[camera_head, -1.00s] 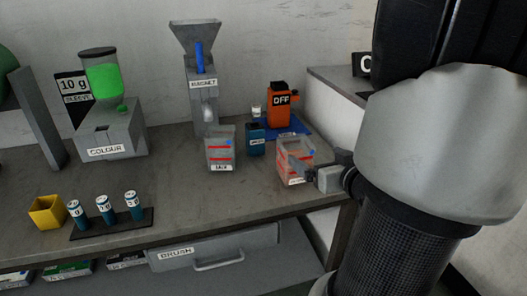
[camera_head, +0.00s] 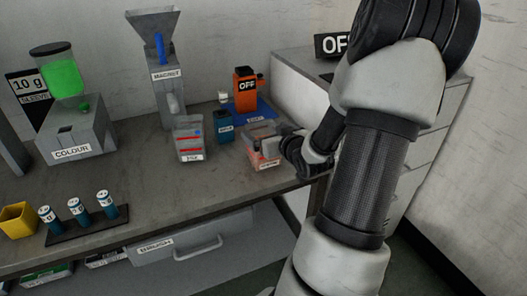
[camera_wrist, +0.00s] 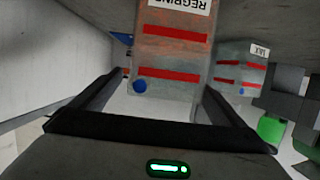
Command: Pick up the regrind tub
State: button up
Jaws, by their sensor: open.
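The regrind tub (camera_head: 263,160) is a clear, greyish box with red stripes at the right end of the bench. In the wrist view the regrind tub (camera_wrist: 172,62) fills the upper middle, showing its label upside down, two red bands and a blue dot. My gripper (camera_head: 272,148) is at the tub's right side and hides part of it. In the wrist view my gripper (camera_wrist: 163,88) is open, with one finger on each side of the tub. I cannot tell whether the fingers touch it.
A similar tub labelled MIX (camera_head: 189,142) stands to the left, with a small blue container (camera_head: 224,125) between. A grey cabinet (camera_head: 300,85) rises at the right.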

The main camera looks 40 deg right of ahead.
aim_at(258, 129)
jog(key=x, duration=0.1)
jog(key=b+x, duration=0.1)
jog(key=x, duration=0.3)
jog(key=shift+w+a+f, duration=0.15)
jog(key=shift+a+f, duration=0.05)
jog(key=shift+a, duration=0.1)
jog(key=shift+c, duration=0.4)
jog(key=c, duration=1.8)
